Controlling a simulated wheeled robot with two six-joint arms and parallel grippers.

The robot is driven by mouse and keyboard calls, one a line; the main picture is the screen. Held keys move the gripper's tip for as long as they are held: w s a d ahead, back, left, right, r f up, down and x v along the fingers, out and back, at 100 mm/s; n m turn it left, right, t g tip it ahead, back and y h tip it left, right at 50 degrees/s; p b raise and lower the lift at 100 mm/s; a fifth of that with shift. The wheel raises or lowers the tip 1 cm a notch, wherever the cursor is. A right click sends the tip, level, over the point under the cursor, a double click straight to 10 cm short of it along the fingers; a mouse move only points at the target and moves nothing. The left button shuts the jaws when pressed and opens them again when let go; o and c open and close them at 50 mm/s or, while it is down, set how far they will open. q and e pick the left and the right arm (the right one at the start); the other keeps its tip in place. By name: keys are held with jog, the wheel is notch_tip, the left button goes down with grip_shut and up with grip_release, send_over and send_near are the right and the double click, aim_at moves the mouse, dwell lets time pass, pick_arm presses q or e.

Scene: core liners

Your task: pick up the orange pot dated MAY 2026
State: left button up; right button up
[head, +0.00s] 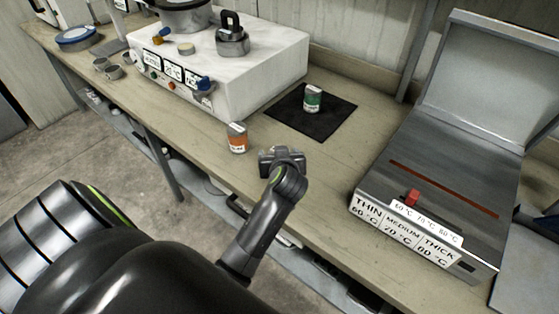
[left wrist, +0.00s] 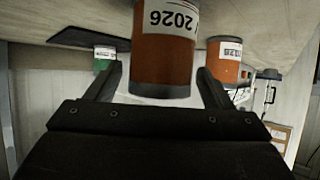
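An orange pot (head: 237,138) with a pale label stands on the bench, left of my left gripper (head: 282,158) in the head view. The left wrist view is upside down. There, an orange pot (left wrist: 162,60) is close, centred between the spread fingers of my left gripper (left wrist: 159,80); its label ends in 2026, and the month is cut off. A second orange pot (left wrist: 223,62) stands farther off at right, its label too small to read surely. The near pot seems hidden behind the gripper in the head view. My right gripper is not in view.
A green pot (head: 312,100) stands on a black mat (head: 338,112). A white machine (head: 262,62) with dials stands behind left. A metal sealer box (head: 440,165) with an open lid and THIN, MEDIUM, THICK labels stands at right. The bench between is fairly clear.

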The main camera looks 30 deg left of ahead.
pick_arm(q)
jog(key=shift+s+d+r, duration=0.1)
jog(key=c, duration=0.5)
jog(key=shift+c, duration=2.5)
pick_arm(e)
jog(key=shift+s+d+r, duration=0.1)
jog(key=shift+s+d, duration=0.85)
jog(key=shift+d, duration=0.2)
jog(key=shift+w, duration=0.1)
